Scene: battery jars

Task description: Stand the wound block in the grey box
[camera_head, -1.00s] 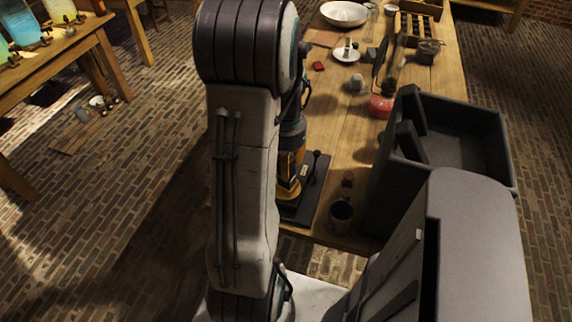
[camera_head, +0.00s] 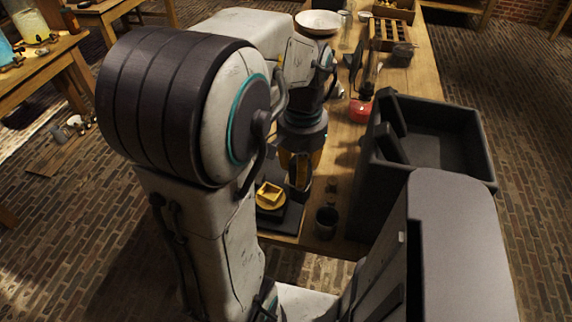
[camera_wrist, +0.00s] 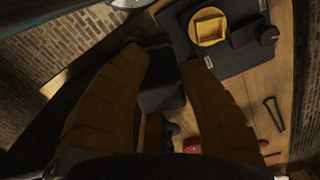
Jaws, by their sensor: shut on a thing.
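My gripper (camera_wrist: 163,65) has two long orange-brown fingers, closed on a dark block (camera_wrist: 158,80) that shows between them in the wrist view. I take this to be the wound block; its windings are not clear in the dim light. In the head view my gripper (camera_head: 301,178) hangs above the black base board, and the held block is hard to make out. The grey box (camera_head: 368,195) stands on the table to the right of my gripper.
A dark cup (camera_head: 326,222) stands between board and box. A red object (camera_head: 360,111) lies behind. A slotted wooden tray (camera_head: 388,36) and white bowl (camera_head: 318,22) are farther back.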

